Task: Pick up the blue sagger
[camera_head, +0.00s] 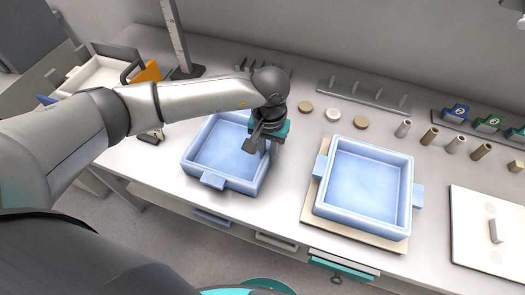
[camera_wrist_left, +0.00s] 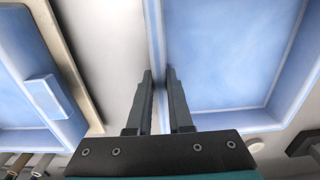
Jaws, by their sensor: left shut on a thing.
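Two square light-blue saggers with side handles show in the head view. The left blue sagger (camera_head: 224,147) is at the worktop's middle, and its inside looks empty. My left gripper (camera_head: 257,146) is at its right wall. In the left wrist view, the gripper's fingers (camera_wrist_left: 159,76) stand on either side of that sagger's wall (camera_wrist_left: 156,30), shut on it. I cannot tell whether the sagger is clear of the worktop. The other blue sagger (camera_head: 363,185) sits on a tan board (camera_head: 309,207) to the right, untouched. My right gripper is not in view.
A white plate with a handle (camera_head: 478,225) lies at the far right. Several round discs (camera_head: 333,115), small cylinders (camera_head: 430,135) and numbered blue (camera_head: 456,112) and green blocks stand along the back. A grey rack (camera_head: 362,95) is behind them. A narrow gap separates the saggers.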

